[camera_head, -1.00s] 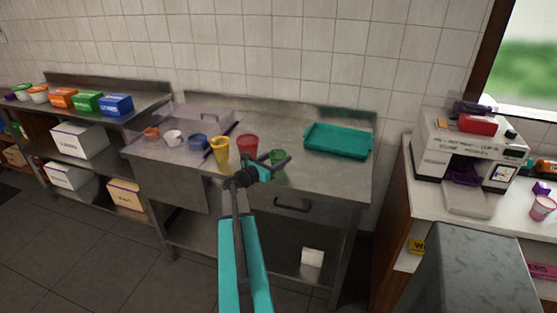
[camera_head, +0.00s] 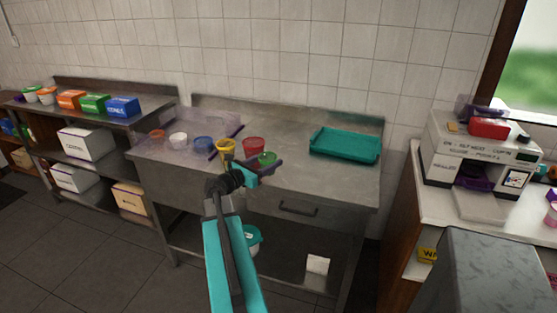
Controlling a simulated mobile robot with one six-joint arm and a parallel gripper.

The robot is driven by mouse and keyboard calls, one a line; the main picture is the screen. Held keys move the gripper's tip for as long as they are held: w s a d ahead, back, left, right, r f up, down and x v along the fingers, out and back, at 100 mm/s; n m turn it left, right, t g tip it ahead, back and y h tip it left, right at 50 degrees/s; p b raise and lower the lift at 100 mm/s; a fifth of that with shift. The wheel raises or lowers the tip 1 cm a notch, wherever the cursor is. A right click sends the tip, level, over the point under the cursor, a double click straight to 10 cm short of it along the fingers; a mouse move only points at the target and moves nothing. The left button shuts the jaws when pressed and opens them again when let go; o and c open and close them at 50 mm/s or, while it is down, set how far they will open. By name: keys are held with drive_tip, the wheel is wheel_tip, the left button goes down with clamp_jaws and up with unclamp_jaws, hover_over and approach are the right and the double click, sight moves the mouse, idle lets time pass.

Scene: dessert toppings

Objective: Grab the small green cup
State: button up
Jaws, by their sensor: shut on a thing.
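The small green cup (camera_head: 267,158) is at the front middle of the steel table, just right of and in front of the red cup (camera_head: 253,145). My gripper (camera_head: 267,164) is shut on the green cup, with its dark fingers and teal part covering the cup's lower part. I cannot tell whether the cup's base touches the table. The yellow cup (camera_head: 226,149) stands just to the left, close to my arm.
Orange (camera_head: 157,134), white (camera_head: 178,140) and blue (camera_head: 203,144) small cups stand further left on the table. A teal tray (camera_head: 344,146) lies at the back right. The table's front right is clear. A white machine (camera_head: 482,150) stands on the right counter.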

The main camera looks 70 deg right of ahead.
drive_tip(key=b+v, duration=0.1)
drive_tip(key=v, duration=0.5)
drive_tip(key=shift+w+a+r, duration=0.1)
drive_tip(key=shift+w+a, duration=0.1)
drive_tip(key=shift+a, duration=0.15)
